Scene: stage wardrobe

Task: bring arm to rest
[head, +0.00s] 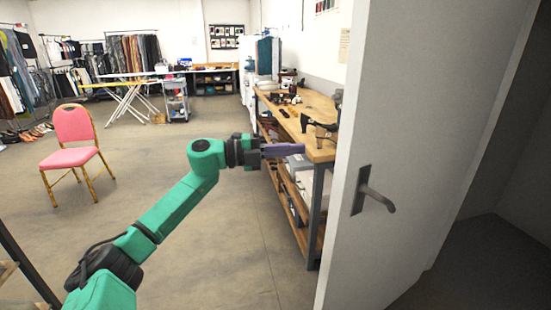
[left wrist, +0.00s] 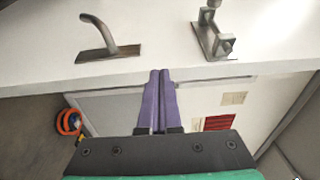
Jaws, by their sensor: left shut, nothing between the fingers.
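My left arm reaches in from the left in the head view, and its gripper (head: 283,150) is stretched out in front of the wooden workbench, left of the white door. Its purple fingers are shut with nothing between them. In the left wrist view the shut fingers (left wrist: 159,80) point at the edge of the white door (left wrist: 150,55). My right gripper is not in either view.
The open white door (head: 420,120) with a metal handle (head: 372,193) fills the right side. The workbench (head: 318,110) carries tools. A pink chair (head: 74,139) stands at the left. The floor between the chair and the workbench is clear.

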